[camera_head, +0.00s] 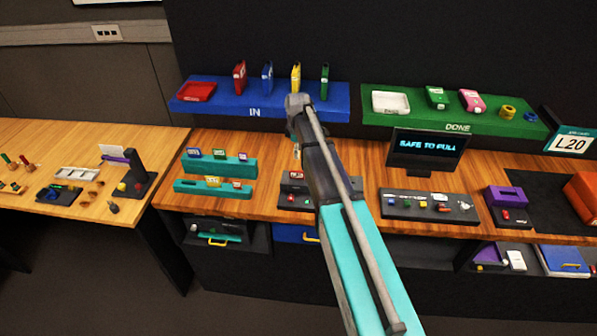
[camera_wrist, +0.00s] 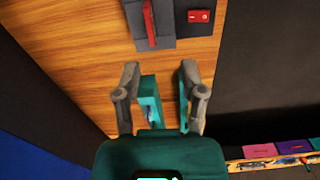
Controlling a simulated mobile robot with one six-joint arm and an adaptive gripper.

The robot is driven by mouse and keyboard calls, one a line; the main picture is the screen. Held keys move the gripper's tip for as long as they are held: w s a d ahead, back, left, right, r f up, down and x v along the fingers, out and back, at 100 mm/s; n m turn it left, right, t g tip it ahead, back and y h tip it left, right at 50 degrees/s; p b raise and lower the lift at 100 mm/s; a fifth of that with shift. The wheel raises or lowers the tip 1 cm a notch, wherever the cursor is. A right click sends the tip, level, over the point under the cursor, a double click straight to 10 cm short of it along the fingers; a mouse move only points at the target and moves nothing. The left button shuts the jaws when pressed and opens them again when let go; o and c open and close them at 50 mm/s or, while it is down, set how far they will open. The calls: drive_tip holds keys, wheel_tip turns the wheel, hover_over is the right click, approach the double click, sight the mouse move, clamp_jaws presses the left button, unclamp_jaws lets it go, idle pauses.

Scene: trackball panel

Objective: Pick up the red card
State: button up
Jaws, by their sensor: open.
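A thin red piece, apparently the red card (camera_wrist: 150,24), stands edge-on in the slot of a dark block (camera_wrist: 169,38) at the top of the wrist view. A red switch (camera_wrist: 199,16) is on the block beside it. In the head view this dark block (camera_head: 296,202) sits mid-table, partly hidden by my arm, with a little red at its top. My gripper (camera_wrist: 160,85) is open and empty, its fingers apart and short of the block in the wrist view. In the head view my arm mostly hides it.
Teal racks (camera_head: 218,168) with several small cards stand left of the block. A screen (camera_head: 428,150) reading "SAFE TO PULL" and a dark control panel (camera_head: 428,206) stand to the right. Blue "IN" (camera_head: 215,108) and green "DONE" (camera_head: 400,119) shelves are behind.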

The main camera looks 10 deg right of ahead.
sight(297, 173)
drive_tip(key=shift+w+r+n, duration=0.25)
drive_tip(key=shift+w, duration=0.25)
drive_tip(key=shift+w+r+n, duration=0.2)
drive_tip(key=shift+w+n, duration=0.05)
drive_tip(key=shift+w, duration=0.2)
drive_tip(key=shift+f, duration=0.15)
wheel_tip(297, 173, down, 8)
drive_tip(key=b, duration=0.8)
drive_tip(key=shift+f, duration=0.2)
drive_tip(key=shift+s+f+b, duration=0.1)
drive_tip(key=shift+f+b, duration=2.5)
drive_tip(key=shift+b, duration=0.15)
clamp_jaws()
